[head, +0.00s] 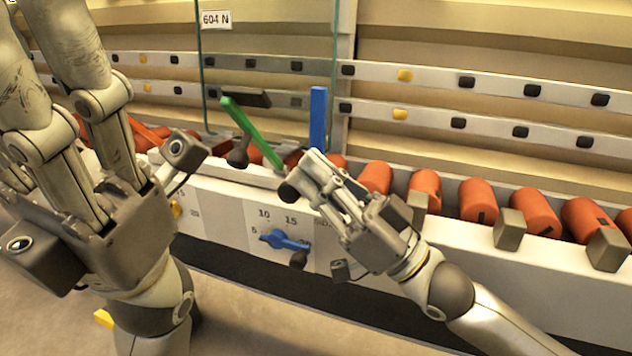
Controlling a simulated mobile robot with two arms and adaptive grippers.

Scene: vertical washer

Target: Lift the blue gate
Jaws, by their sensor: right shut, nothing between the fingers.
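A blue upright bar (318,118), which looks like the blue gate, stands at the glass pane's right edge, behind the orange cylinder row's front rail. Its lower end is hidden behind my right gripper (290,188). That gripper is shut and empty, its fingers pointing up-left just below the bar. I cannot tell whether they touch it. My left gripper (50,65) is large and close at the left. Its fingers point up, with their tips out of clear view, so its opening cannot be judged.
A green tilted bar (250,130) stands left of the blue one. A blue dial (285,240) sits on the white front panel (215,210). Orange cylinders (478,200) line the channel to the right. Grey blocks (510,228) sit along its front edge.

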